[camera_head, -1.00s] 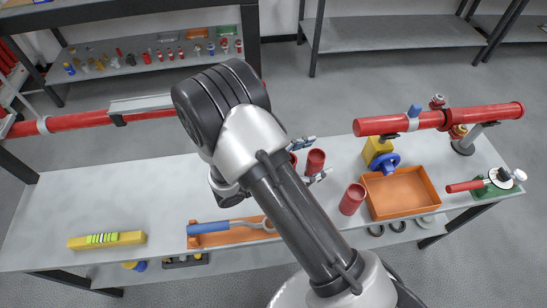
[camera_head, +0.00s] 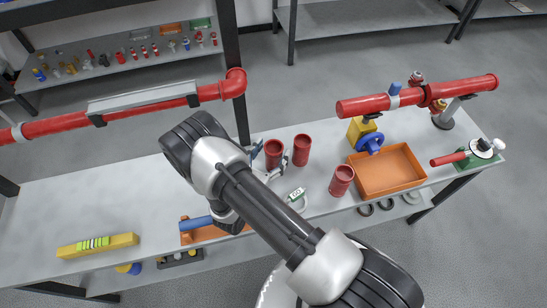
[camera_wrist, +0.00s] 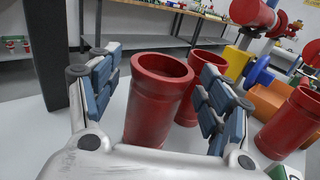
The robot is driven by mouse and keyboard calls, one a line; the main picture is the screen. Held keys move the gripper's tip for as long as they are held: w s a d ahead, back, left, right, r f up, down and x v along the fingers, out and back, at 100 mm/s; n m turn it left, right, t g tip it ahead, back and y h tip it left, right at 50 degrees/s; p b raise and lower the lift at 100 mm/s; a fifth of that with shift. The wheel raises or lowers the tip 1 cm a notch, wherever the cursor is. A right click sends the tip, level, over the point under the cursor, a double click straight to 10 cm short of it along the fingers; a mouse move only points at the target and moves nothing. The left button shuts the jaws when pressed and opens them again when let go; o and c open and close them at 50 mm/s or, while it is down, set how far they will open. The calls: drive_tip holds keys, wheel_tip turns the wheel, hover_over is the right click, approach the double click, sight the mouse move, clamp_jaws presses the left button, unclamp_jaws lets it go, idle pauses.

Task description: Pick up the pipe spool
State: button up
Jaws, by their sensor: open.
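Three red pipe spools stand upright on the grey bench. In the head view one (camera_head: 274,150) is at my gripper (camera_head: 270,160), one (camera_head: 302,149) is just right of it, and one (camera_head: 341,180) is nearer the front. My gripper is open. In the wrist view its blue-padded fingers (camera_wrist: 160,85) spread to either side of the nearest spool (camera_wrist: 153,100), with a gap on each side. The second spool (camera_wrist: 194,100) is right behind it, partly hidden by the right finger. The third (camera_wrist: 289,124) is to the right.
An orange tray (camera_head: 424,161), a yellow valve body with a blue handwheel (camera_head: 370,143) and a red horizontal pipe (camera_head: 365,106) are to the right. A yellow level (camera_head: 98,245) lies at the left. A red overhead pipe (camera_head: 150,108) runs behind the bench.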

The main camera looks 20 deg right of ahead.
drive_tip(key=shift+x, duration=0.8)
drive_tip(key=shift+c, duration=0.2)
drive_tip(key=c, duration=1.5)
